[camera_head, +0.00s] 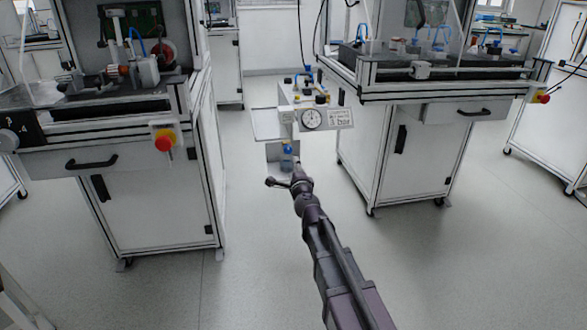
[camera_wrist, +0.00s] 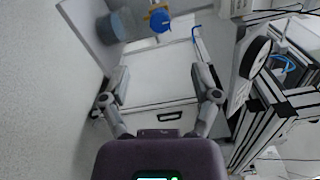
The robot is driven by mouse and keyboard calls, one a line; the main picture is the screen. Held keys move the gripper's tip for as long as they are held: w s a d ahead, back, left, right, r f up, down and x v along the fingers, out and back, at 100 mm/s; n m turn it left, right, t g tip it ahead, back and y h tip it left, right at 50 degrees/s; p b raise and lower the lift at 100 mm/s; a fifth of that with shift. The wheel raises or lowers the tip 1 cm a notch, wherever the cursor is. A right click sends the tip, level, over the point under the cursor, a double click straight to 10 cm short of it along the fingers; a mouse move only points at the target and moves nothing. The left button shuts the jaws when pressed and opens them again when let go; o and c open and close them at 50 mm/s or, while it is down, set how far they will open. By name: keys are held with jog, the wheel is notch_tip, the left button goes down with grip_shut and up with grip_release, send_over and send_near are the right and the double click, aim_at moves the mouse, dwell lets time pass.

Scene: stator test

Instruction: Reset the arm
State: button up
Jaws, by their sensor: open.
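My arm stretches forward from the lower right of the head view over open floor, in front of a small gauge unit. My gripper (camera_wrist: 160,105) shows in the wrist view with its two fingers spread wide apart. It is open and nothing is between the fingers. In the head view the gripper end is small and partly hidden by my own arm, near a blue bottle-like part (camera_head: 287,157) low on the gauge unit. I cannot tell the exact gap between them.
The gauge unit (camera_head: 340,118) stands between a left workstation (camera_head: 150,205) and a right workstation (camera_head: 420,160). Each has a red emergency button, such as the left one (camera_head: 163,143). In the wrist view a round gauge (camera_wrist: 255,57) is right of my gripper. The floor (camera_head: 250,270) is clear.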

jog(key=s+d+f+n+g+h+p, duration=0.2)
jog(key=s+d+f+n+g+p, duration=0.15)
jog(key=s+d+n+g, duration=0.4)
jog(key=s+d+f+n+g+h+p, duration=0.15)
jog(key=s+d+n+g+p, duration=0.25)
jog(key=s+d, duration=0.6)
jog(key=s+d+f+n+g+h+p, duration=0.1)
jog(key=s+d+f+n+g+p, duration=0.25)
jog(key=s+d+n+g, duration=0.5)
notch_tip(320, 180, up, 39)
jog(key=s+a+m+t+p, duration=0.1)
jog(key=s+m+t+p, duration=0.1)
jog(key=p, duration=3.6)
jog(key=shift+s+m+t, duration=0.2)
jog(key=shift+m+t, duration=0.1)
